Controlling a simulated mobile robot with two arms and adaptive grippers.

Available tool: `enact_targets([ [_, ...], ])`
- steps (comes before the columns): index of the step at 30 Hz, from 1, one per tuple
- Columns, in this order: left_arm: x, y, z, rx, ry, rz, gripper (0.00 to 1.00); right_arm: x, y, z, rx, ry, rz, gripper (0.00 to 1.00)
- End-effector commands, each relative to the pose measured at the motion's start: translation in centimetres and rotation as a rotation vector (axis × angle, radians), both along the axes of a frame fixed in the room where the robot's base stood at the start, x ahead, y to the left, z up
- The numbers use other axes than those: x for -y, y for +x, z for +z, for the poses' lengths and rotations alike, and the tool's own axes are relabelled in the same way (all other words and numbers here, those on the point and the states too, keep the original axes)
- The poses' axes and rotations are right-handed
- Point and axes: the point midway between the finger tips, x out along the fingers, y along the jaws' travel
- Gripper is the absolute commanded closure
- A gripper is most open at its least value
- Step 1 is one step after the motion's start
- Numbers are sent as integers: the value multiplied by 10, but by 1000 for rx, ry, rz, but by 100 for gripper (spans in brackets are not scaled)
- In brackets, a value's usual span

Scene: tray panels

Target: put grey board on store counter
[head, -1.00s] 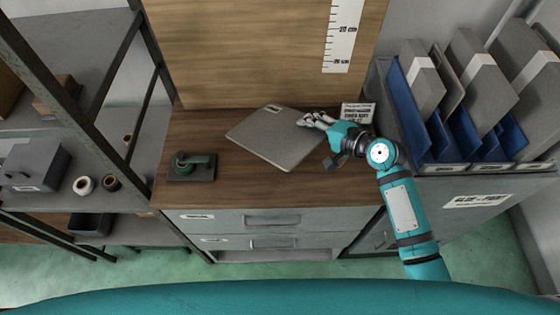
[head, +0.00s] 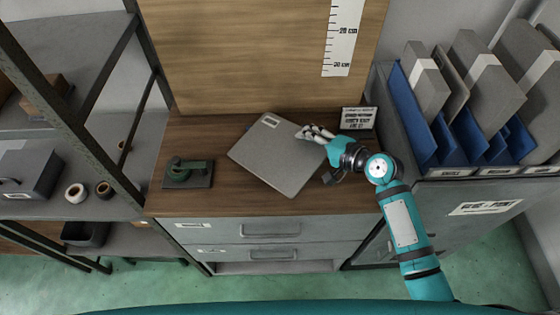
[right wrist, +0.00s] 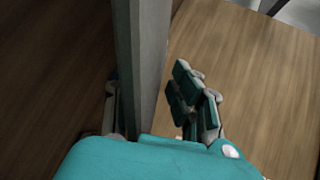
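The grey board (head: 278,160) is a flat panel with a small white label near its top edge. It is over the wooden counter (head: 225,205), tilted, with its lower corner near the counter's front edge. My right gripper (head: 308,132) is at the board's upper right edge. The finger on the far side is mostly hidden. My left gripper is not in view.
A green device on a dark base (head: 188,173) sits on the counter left of the board. A small sign (head: 358,118) stands at the back right. A grey cabinet with blue dividers (head: 465,145) holding grey boards is at right. Metal shelving (head: 110,120) is at left.

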Motion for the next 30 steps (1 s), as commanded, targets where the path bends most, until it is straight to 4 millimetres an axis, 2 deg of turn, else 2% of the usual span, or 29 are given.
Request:
enact_targets([
  [21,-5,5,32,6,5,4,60,50,-51,27,0,-1,-1,76],
  [30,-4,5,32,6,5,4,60,52,-54,29,1,0,-1,76],
])
